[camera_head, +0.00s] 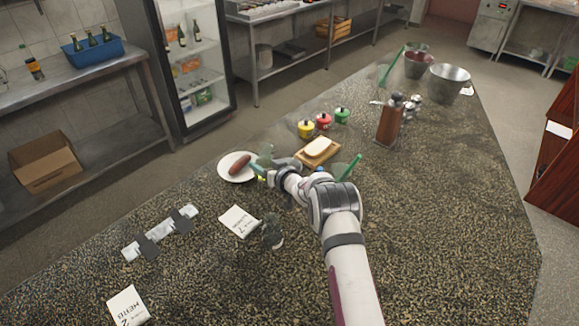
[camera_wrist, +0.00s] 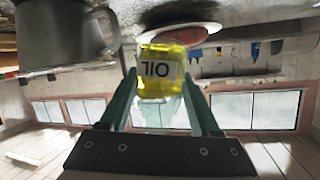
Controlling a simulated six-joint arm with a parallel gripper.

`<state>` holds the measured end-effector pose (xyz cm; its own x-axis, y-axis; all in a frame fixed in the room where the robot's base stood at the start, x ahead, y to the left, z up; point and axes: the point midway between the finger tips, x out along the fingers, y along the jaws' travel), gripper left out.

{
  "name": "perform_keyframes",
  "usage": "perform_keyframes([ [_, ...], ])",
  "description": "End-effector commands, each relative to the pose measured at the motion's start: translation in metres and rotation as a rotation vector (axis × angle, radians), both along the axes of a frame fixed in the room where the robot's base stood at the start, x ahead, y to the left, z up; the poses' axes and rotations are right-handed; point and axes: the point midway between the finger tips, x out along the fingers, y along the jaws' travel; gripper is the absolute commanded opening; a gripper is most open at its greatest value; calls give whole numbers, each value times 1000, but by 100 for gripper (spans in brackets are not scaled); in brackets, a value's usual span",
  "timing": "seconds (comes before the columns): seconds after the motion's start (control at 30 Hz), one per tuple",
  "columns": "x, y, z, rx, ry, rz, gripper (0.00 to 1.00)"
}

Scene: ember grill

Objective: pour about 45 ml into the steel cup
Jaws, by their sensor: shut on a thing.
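In the head view the cup is mostly hidden by my arm. Its inside is not visible.
A plate (camera_head: 226,175) with a sausage is left of my gripper. A board (camera_head: 304,160) with a pale block, and yellow (camera_head: 306,130), red (camera_head: 323,121) and green (camera_head: 342,115) pots lie beyond. Menu cards (camera_head: 239,221) lie in front. The counter's front right is clear.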

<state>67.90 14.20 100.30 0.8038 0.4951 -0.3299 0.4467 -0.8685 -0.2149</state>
Motion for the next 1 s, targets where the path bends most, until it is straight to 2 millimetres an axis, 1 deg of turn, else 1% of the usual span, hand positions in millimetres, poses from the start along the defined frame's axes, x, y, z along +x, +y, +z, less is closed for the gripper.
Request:
perform_keyframes([
  [0.2,1,-4,13,115,30,1,0],
  [0.4,3,-11,13,266,71,2,0],
  [0.63,5,-18,27,410,110,1,0],
  [1.0,3,-13,23,642,173,2,0],
])
